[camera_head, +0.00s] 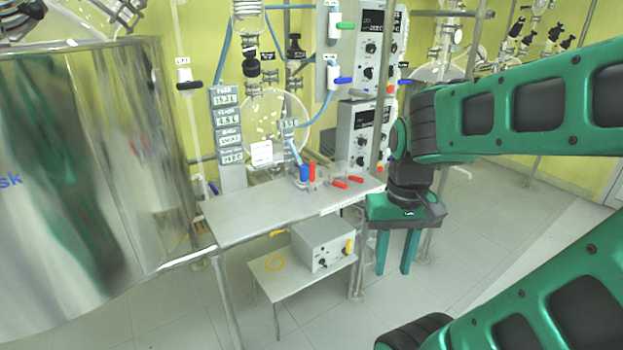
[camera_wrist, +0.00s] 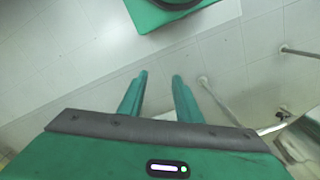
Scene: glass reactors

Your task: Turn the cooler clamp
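My gripper (camera_head: 396,270) hangs fingers down, right of the metal table (camera_head: 265,212). Its two green fingers are apart with nothing between them; in the wrist view the open fingers (camera_wrist: 160,77) are over bare floor. I cannot tell which part is the cooler clamp. Candidate coloured handles are in the head view: a green one (camera_head: 345,25) and a blue one (camera_head: 343,80) beside the control boxes, and a blue knob (camera_head: 304,173) with a red one (camera_head: 311,172) on the table. Two red handles (camera_head: 340,184) lie at the table's right end. My gripper touches none of these.
A large shiny metal vessel (camera_head: 90,150) fills the left. Control boxes (camera_head: 362,130) and a vertical steel pole (camera_head: 382,90) stand close left of my arm. A grey box (camera_head: 322,245) sits on a low shelf (camera_head: 270,280). Floor (camera_head: 470,240) is clear at right.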

